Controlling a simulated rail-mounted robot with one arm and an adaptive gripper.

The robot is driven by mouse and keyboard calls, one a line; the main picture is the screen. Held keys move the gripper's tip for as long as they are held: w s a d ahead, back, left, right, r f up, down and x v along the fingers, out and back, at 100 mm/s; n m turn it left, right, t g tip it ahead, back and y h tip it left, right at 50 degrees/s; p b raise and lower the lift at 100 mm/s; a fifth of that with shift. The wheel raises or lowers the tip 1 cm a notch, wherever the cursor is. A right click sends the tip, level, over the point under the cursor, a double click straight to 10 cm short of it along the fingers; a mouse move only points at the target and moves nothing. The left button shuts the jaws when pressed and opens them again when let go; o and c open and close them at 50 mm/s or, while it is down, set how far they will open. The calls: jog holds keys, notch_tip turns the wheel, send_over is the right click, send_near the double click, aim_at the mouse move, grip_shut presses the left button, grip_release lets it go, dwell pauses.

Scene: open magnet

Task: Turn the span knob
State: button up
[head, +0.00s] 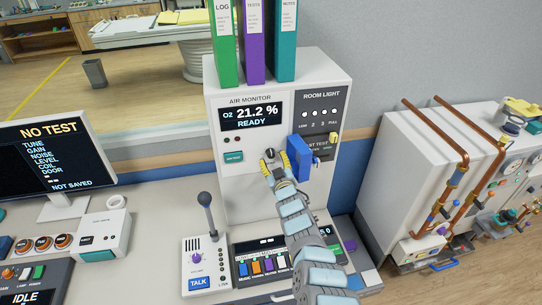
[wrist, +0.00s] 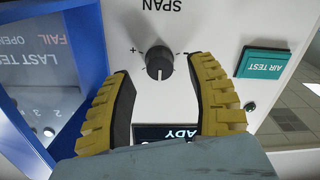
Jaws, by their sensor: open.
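The span knob (wrist: 159,62) is a round dark knob on the pale front of the air monitor (head: 250,195). In the wrist view the panel appears upside down, with "SPAN" above the knob and plus and minus marks either side. The knob's white pointer line points down in that view, towards the display. My gripper (wrist: 160,72) is open, one yellow-padded finger on each side of the knob, with visible gaps and no clear contact. In the head view my gripper (head: 276,163) is at the monitor's front, and the knob (head: 270,153) shows just beyond the fingertips.
A blue box-like frame (head: 300,157) juts out close beside my gripper; it also shows in the wrist view (wrist: 88,45). A teal air test button (wrist: 273,62) lies on the other side. Binders (head: 254,40) stand on top. A microphone (head: 206,215) stands on the desk below.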

aim_at(271, 156)
jog(key=shift+b+x, duration=0.55)
jog(key=shift+x, duration=0.5)
jog(key=shift+w+a, duration=0.1)
jog(key=shift+w, duration=0.35)
grip_shut()
